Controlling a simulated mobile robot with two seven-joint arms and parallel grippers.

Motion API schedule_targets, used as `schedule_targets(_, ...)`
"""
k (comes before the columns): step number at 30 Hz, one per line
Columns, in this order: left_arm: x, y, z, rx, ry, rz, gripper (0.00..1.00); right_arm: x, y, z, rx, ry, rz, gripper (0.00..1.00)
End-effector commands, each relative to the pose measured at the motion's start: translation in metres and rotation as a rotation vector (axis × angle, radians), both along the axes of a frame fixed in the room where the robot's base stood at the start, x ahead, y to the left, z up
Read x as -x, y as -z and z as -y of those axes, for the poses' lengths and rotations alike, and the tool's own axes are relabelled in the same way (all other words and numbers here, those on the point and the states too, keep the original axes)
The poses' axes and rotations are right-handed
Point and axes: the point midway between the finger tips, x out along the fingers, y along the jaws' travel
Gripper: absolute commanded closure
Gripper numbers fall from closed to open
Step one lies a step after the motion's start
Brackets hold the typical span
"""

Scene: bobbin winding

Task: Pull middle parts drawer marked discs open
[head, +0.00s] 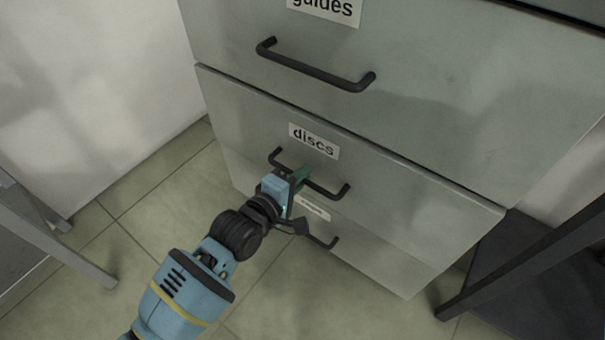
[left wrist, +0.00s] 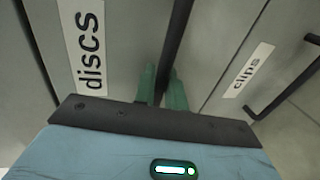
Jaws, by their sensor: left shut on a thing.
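The middle drawer (head: 410,205) is a grey-green front with a white label reading "discs" (head: 314,141). Its dark bar handle (head: 333,190) is below the label. My left gripper (head: 299,178) is shut on the middle of this handle. In the left wrist view, the green fingertips (left wrist: 162,88) are on either side of the dark handle bar (left wrist: 178,38), and the "discs" label (left wrist: 88,42) is to their left. My right gripper is not in view.
The drawer marked "guides" (head: 430,85) is above, with its own handle (head: 315,68). The lower drawer, labelled "clips" (left wrist: 249,70), has a handle (head: 322,240) close under my gripper. Tiled floor (head: 150,215) is clear at left.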

Motion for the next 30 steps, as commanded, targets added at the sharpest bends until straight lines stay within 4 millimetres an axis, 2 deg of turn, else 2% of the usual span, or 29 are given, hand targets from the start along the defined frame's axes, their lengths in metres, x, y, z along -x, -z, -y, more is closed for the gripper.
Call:
schedule_targets(8,0.04,-0.005,-0.03,-0.005,-0.001,-0.001,1.0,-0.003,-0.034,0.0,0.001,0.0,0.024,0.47)
schedule_targets(18,0.114,-0.003,-0.083,-0.005,0.0,-0.004,1.0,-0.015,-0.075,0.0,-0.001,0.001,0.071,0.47)
schedule_targets(24,0.149,-0.002,-0.108,-0.003,0.001,-0.001,1.0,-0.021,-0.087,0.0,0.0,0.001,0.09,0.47)
schedule_targets(30,0.173,-0.001,-0.126,-0.001,0.001,-0.002,1.0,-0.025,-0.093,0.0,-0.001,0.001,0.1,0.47)
